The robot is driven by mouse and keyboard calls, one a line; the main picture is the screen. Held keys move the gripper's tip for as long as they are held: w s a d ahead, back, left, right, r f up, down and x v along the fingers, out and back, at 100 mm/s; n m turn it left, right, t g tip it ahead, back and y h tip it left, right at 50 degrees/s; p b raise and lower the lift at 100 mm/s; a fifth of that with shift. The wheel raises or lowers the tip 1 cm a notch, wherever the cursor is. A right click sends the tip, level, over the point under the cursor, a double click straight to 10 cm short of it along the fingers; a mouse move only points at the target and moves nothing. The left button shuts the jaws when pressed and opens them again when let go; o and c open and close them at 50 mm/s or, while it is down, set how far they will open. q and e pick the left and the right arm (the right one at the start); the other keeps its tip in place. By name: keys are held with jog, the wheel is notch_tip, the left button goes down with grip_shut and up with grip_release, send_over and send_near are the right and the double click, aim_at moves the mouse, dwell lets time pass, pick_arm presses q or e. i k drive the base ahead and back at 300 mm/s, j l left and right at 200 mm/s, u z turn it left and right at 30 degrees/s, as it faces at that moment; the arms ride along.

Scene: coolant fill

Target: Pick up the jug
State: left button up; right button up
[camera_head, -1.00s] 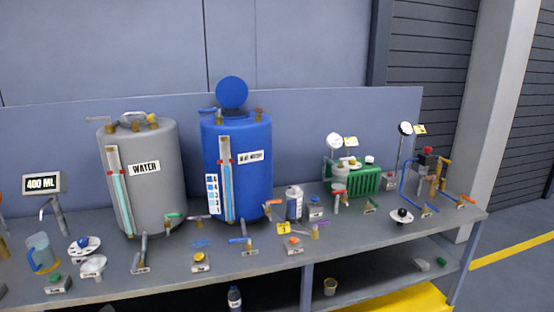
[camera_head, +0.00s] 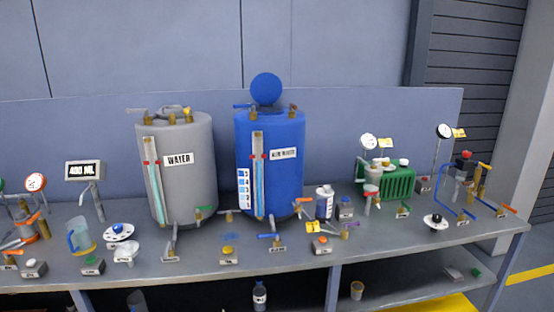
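A clear jug (camera_head: 80,238) with a blue handle and a yellow base stands upright on the grey workbench (camera_head: 200,275), left of the grey water tank. Its handle is on its left side. The display reading 400 ML (camera_head: 86,171) stands on a post behind it. Neither of my grippers shows in the head view, so nothing is seen touching the jug.
The grey WATER tank (camera_head: 195,195) and a blue tank (camera_head: 285,160) stand mid-bench. A white round dial (camera_head: 118,232) and small button boxes (camera_head: 93,265) are close to the jug. Gauges and pipes (camera_head: 30,225) crowd its left. A lower shelf holds a bottle (camera_head: 260,296).

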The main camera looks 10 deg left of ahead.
aim_at(78, 237)
jog(key=u, duration=1.55)
jog(key=z, duration=1.3)
jog(key=u, duration=1.3)
jog(key=i+j+z, duration=0.1)
jog(key=i+j, duration=0.3)
jog(key=i+j+z, duration=0.1)
jog(key=i+j, duration=0.3)
jog(key=j, duration=0.15)
jog(key=i+j+z, duration=0.15)
jog(key=i+j, duration=0.25)
jog(key=j, duration=0.1)
